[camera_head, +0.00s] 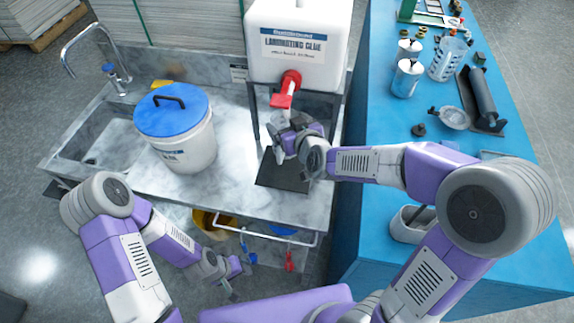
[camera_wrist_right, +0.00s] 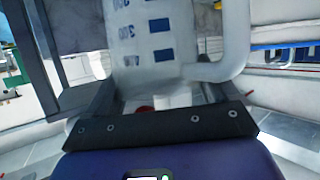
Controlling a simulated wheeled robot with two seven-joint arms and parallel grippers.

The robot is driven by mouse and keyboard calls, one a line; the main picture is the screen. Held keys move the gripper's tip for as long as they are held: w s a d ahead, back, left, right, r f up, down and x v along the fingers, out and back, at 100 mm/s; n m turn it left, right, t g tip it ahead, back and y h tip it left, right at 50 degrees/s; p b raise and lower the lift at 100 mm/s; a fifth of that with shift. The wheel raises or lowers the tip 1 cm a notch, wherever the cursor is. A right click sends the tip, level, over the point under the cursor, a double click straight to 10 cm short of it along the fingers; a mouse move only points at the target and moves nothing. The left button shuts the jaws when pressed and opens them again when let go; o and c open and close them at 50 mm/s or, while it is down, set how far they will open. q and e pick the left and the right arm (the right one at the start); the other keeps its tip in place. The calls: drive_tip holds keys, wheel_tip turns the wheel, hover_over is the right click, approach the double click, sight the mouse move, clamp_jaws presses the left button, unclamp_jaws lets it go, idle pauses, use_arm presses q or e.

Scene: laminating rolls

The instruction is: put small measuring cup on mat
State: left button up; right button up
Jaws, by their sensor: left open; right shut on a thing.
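The small measuring cup (camera_wrist_right: 150,45) is translucent white with blue scale marks and a handle on its right side in the right wrist view. My right gripper (camera_head: 284,150) is shut on it; the fingers (camera_wrist_right: 160,100) flank its lower part. In the head view the gripper mostly hides the cup. The gripper is under the red tap and above the dark mat (camera_head: 270,181), which lies on the marble counter. I cannot tell the exact gap between cup and mat. My left gripper (camera_head: 232,283) is open and empty, low in front of the counter.
A white laminating glue tank (camera_head: 298,45) with a red tap (camera_head: 287,88) stands on a dark frame. A blue-lidded bucket (camera_head: 180,135) stands left on the counter.

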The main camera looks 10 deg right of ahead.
wheel_tip(320, 180, down, 9)
drive_tip(key=b, duration=0.3)
drive_tip(key=shift+f, duration=0.15)
drive_tip(key=shift+f, duration=0.1)
drive_tip(key=o, duration=1.1)
drive_tip(key=shift+o, duration=0.2)
